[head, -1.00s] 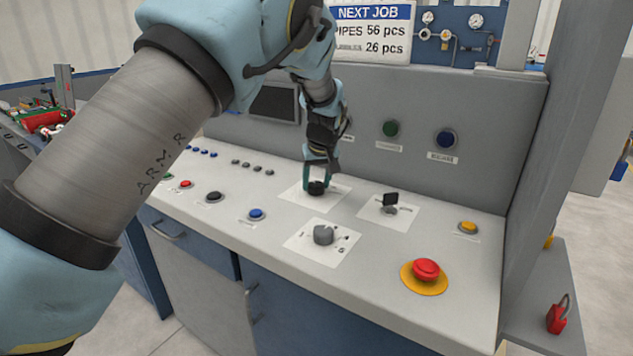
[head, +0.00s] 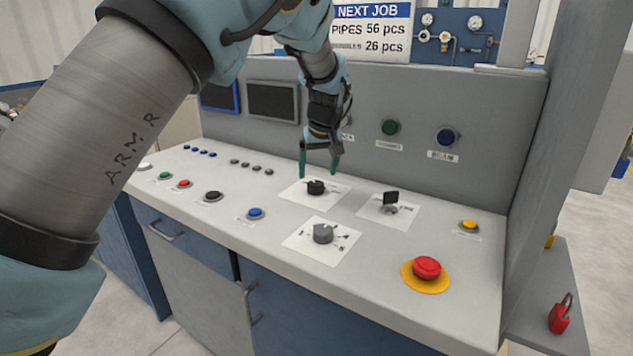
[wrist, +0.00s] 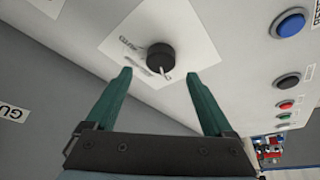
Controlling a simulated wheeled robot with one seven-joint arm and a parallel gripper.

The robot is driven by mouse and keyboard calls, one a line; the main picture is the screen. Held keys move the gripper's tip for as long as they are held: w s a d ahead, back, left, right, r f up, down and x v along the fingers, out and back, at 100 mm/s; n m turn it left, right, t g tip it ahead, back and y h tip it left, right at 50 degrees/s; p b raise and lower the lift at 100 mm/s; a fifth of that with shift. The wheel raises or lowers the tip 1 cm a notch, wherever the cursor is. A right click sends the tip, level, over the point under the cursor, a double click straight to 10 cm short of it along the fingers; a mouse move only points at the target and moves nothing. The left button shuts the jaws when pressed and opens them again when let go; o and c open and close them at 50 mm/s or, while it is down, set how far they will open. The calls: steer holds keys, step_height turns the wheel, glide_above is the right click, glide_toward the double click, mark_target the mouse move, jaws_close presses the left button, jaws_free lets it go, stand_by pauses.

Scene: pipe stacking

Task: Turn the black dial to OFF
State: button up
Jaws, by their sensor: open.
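The black dial (head: 316,187) sits on a white label plate (head: 299,196) on the sloped grey console. My gripper (head: 319,174) is open and empty, just above and behind the dial in the head view. In the wrist view the two green fingers of my gripper (wrist: 158,80) are spread wide, with the dial beyond their tips and between them. The fingers look apart from the dial.
A grey dial (head: 323,233) stands in front of the black dial, and a black key-like switch (head: 390,199) to its right. A red mushroom button (head: 427,268) on a yellow base is nearer the front right. Blue (head: 255,213) and other small buttons line the left. The upright back panel rises close behind.

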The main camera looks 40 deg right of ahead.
steer(key=b+v, duration=0.1)
steer(key=v, duration=0.5)
steer(key=shift+a+r, duration=0.1)
stand_by(0.3)
steer(key=w+a+f+n+g, duration=0.1)
steer(key=w+a, duration=0.3)
steer(key=a, duration=0.7)
steer(key=w+a+f+n+y, duration=0.15)
steer(key=w+a, duration=0.35)
steer(key=a, duration=0.5)
steer(key=w+a+f+g, duration=0.15)
steer(key=w+a, duration=0.25)
steer(key=a, duration=0.7)
steer(key=s+a+f, duration=0.1)
steer(key=s+a, duration=0.3)
steer(key=a, duration=0.4)
steer(key=s+a+f+n, duration=0.1)
steer(key=s+a+f, duration=0.1)
steer(key=a, duration=0.6)
steer(key=s+a+f+n, duration=0.1)
steer(key=s+a, duration=0.4)
steer(key=a, duration=0.3)
steer(key=shift+s+a+f, duration=0.3)
steer(key=shift+s+a, duration=0.05)
steer(key=shift+a, duration=0.05)
steer(key=shift+y, duration=0.25)
steer(key=shift+c, duration=0.4)
